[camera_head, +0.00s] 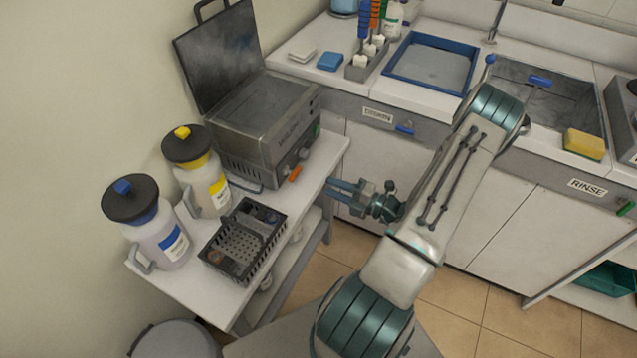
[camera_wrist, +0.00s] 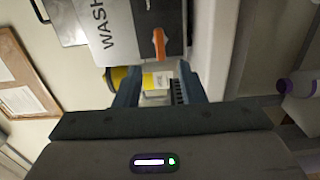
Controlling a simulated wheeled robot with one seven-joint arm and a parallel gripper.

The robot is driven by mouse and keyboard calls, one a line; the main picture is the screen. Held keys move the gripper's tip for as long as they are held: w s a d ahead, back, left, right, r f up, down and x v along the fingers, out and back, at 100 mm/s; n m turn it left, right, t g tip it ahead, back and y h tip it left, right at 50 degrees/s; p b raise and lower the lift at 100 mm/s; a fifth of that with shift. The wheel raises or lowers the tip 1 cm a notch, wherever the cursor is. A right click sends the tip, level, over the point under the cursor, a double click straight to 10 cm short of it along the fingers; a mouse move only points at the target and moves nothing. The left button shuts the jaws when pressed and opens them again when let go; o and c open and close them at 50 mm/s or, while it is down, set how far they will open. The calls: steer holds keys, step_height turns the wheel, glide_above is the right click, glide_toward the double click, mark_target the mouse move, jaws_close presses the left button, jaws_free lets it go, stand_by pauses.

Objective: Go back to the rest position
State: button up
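My gripper (camera_head: 333,189) is in the air at the right end of the white side table (camera_head: 330,150), its fingers pointing left toward the grey machine (camera_head: 262,118). In the wrist view my gripper (camera_wrist: 160,80) shows two fingers apart with nothing held between them. An orange handle (camera_wrist: 158,44) on the machine's front, by the letters WASH, lies just beyond the fingertips; it also shows in the head view (camera_head: 294,173). The machine's lid (camera_head: 217,55) stands open. My arm reaches from the bottom centre up toward the sinks and back down to the gripper.
A yellow-marked jug (camera_head: 219,190), a blue-marked jug (camera_head: 172,243) and a dark basket (camera_head: 229,262) stand on the side table. A counter with a blue-rimmed basin (camera_head: 402,40), a sink and a yellow sponge (camera_head: 583,144) runs behind my arm. Floor tiles (camera_head: 455,300) show below it.

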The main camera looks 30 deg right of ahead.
steer(key=shift+v, duration=0.75)
steer(key=s+a+r+n+g, duration=0.4)
steer(key=a+r+n+g, duration=1.1)
steer(key=n, duration=1)
steer(key=s+a+r+n+t+h, duration=0.1)
steer(key=r+n+h, duration=0.4)
steer(key=n, duration=0.6)
steer(key=s+a+r+n+t+h, duration=0.1)
steer(key=s+r+n+h, duration=0.4)
steer(key=n, duration=0.6)
steer(key=shift+s+a+r+t, duration=0.4)
steer(key=shift+s+a+r, duration=0.25)
steer(key=shift+a, duration=0.25)
